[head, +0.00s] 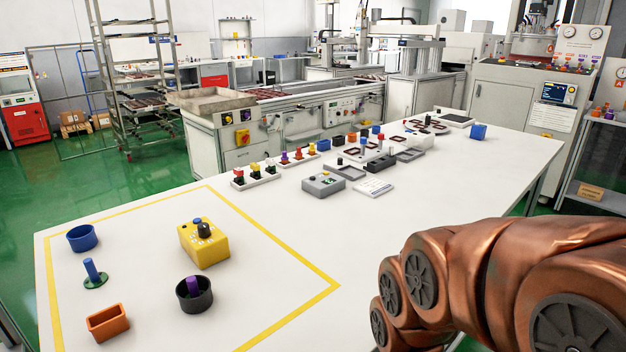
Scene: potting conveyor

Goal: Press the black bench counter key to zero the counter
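A grey box (323,184) stands on the white bench, right of the yellow-lined area. It has a small dark round part and a small greenish patch on top. It looks like a counter, but I cannot read it or be sure which part is its key. A yellow box (204,245) stands inside the yellow-lined area with a black knob (203,230) and a blue part on top. My copper-coloured arm fills the lower right. My gripper is out of view, so its fingers and anything in them are hidden.
Several small parts crowd beyond the grey box.

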